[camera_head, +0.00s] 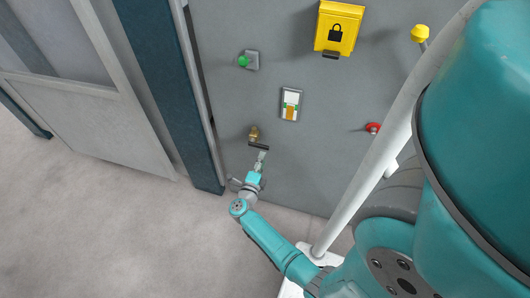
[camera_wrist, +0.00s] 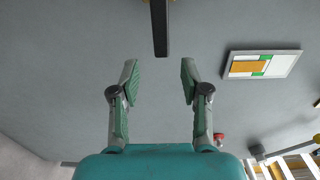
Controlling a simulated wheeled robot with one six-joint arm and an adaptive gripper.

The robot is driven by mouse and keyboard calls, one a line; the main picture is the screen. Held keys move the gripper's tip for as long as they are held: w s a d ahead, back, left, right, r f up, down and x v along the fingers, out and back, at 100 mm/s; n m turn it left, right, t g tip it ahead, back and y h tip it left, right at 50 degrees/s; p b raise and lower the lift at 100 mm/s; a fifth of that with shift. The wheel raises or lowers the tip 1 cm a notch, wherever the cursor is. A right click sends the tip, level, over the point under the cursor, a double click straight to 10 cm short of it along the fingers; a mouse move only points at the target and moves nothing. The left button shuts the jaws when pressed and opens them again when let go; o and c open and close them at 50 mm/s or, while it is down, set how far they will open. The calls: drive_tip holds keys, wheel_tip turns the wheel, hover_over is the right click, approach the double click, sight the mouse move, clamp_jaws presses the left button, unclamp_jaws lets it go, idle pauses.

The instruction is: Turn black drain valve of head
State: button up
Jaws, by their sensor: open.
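The black drain valve handle (camera_head: 259,146) is a short dark bar below a brass fitting (camera_head: 253,134) on the grey panel. In the wrist view the handle (camera_wrist: 160,30) points down from the top edge, centred between my fingers and just beyond their tips. My gripper (camera_wrist: 160,72) is open and empty, its two green-padded fingers apart and not around the handle. In the head view my gripper (camera_head: 262,157) is just below the handle. Whether a fingertip touches it cannot be told there. Most of the brass fitting is out of the wrist view.
A green button (camera_head: 243,61), a label plate (camera_head: 291,104), a red knob (camera_head: 373,128), a yellow lock box (camera_head: 339,27) and a yellow knob (camera_head: 420,33) are on the panel. A dark blue post (camera_head: 165,80) stands left. Floor (camera_head: 120,240) in front is clear.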

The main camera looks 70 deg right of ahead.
drive_tip(key=shift+s+a, duration=0.2)
drive_tip(key=shift+a, duration=2.35)
